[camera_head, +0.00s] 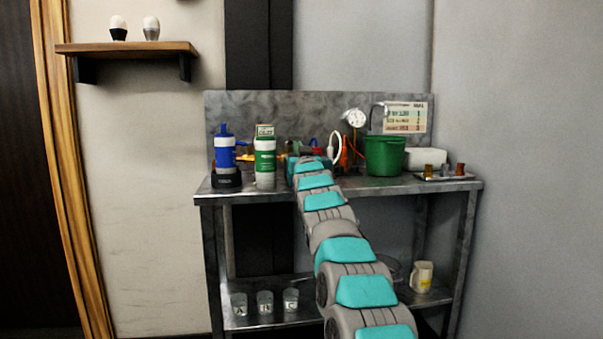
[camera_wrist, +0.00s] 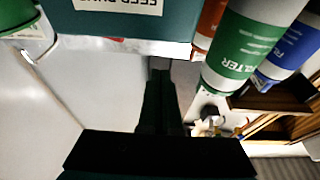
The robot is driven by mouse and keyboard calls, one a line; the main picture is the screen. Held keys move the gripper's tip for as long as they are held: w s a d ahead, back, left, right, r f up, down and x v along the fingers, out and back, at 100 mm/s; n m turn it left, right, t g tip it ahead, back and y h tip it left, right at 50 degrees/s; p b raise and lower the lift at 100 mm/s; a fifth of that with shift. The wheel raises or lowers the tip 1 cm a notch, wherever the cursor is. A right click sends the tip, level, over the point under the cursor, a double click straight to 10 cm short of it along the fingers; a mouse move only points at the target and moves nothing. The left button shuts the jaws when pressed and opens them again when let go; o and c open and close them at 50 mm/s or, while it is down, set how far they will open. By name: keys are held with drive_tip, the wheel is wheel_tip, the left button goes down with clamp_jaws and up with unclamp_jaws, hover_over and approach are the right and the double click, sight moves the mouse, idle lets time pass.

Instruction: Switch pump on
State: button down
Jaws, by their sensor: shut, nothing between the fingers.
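A teal box (camera_wrist: 125,25) with a white label (camera_wrist: 119,4) hangs into the top of the wrist view. The label is upside down and partly cut off, and seems to read "FEED PUMP". No switch can be made out on the box. My gripper (camera_wrist: 160,70) is shut and empty, its dark fingers reaching up the wrist view to just below the box edge. Whether they touch it I cannot tell. In the head view my arm stretches over the metal bench (camera_head: 420,187) and hides the gripper and most of the pump area.
A green-and-white filter canister (camera_head: 265,162) stands left of my arm, and a blue canister (camera_head: 225,153) further left. A green bucket (camera_head: 384,157) and a gauge (camera_head: 355,118) are to the right. The filter (camera_wrist: 240,50) is close right of the fingers in the wrist view.

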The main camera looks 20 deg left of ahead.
drive_tip(key=f+b+v, duration=0.1)
drive_tip(key=b+v, duration=0.5)
drive_tip(key=v, duration=0.1)
idle(0.4)
drive_tip(key=shift+w+a, duration=0.1)
idle(0.4)
